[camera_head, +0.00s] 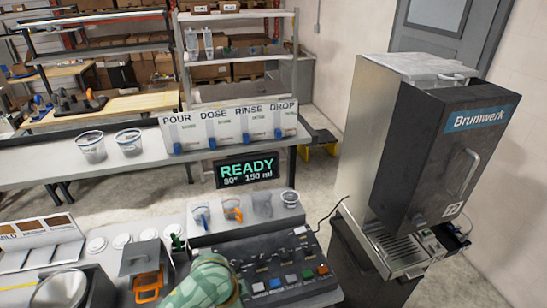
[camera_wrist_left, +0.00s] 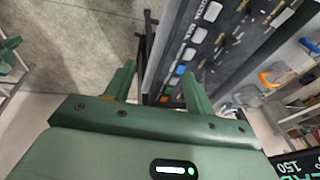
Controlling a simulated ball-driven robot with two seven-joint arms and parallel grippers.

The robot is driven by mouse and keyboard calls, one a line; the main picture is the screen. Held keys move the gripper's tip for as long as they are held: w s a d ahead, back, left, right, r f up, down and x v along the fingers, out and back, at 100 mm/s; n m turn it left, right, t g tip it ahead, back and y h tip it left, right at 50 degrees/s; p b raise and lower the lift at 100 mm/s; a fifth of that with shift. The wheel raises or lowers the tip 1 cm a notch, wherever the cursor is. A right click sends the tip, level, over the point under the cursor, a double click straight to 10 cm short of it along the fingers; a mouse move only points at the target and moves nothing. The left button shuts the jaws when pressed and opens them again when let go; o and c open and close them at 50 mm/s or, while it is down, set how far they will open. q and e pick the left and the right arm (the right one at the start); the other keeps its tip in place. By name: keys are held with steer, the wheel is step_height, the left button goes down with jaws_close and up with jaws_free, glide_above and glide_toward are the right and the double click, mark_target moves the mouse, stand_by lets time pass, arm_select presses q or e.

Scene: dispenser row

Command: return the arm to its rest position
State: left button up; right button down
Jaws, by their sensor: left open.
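My left arm (camera_head: 205,284) comes in at the bottom of the head view, a green patterned sleeve beside the left end of the dark button panel (camera_head: 285,260). In the left wrist view my left gripper (camera_wrist_left: 158,90) shows two green fingers spread apart with nothing between them. The panel (camera_wrist_left: 225,45) with its row of coloured buttons lies beyond the fingers and to their right. I cannot tell whether a finger touches the panel. In the head view the fingers are not clearly visible. My right gripper is in neither view.
The Brumwerk machine (camera_head: 440,150) stands at the right. A READY display (camera_head: 247,170) stands behind several cups. An orange-handled item (camera_head: 148,285) is left of the arm. The POUR/DOSE/RINSE/DROP board (camera_head: 230,127) is on the rear table. Floor (camera_wrist_left: 75,40) shows left of the panel.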

arm_select(q)
steer(key=s+a+r+n+t+y, duration=0.2)
steer(key=s+a+r, duration=0.1)
steer(key=s+a, duration=0.3)
steer(key=s+a+r+n+t+y, duration=0.1)
steer(key=s+a+r+n+y, duration=0.2)
steer(key=a, duration=0.6)
steer(key=s+a+r+n+t+y, duration=0.2)
steer(key=s+a+r, duration=0.25)
steer(key=a, duration=0.25)
steer(key=s+d+f+g+h+b, duration=0.25)
steer(key=f+b, duration=0.45)
steer(key=f, duration=1.3)
steer(key=s+d+f+g+h+b, duration=0.1)
steer(key=d+f+b, duration=0.35)
steer(key=f, duration=1.55)
steer(key=s+a+f+n+g+h+b, duration=0.1)
steer(key=s+f+b, duration=0.6)
steer(key=s+f, duration=0.3)
steer(key=s+f+n+g+b, duration=0.2)
steer(key=s+f+b, duration=0.5)
steer(key=f, duration=1.1)
steer(key=s, duration=0.3)
steer(key=shift+s+a+f+h, duration=0.2)
steer(key=shift+a+h, duration=0.15)
steer(key=shift+a, duration=0.05)
steer(key=shift+n, duration=0.3)
steer(key=c, duration=0.3)
steer(key=shift+w, duration=0.15)
steer(key=shift+c, duration=0.4)
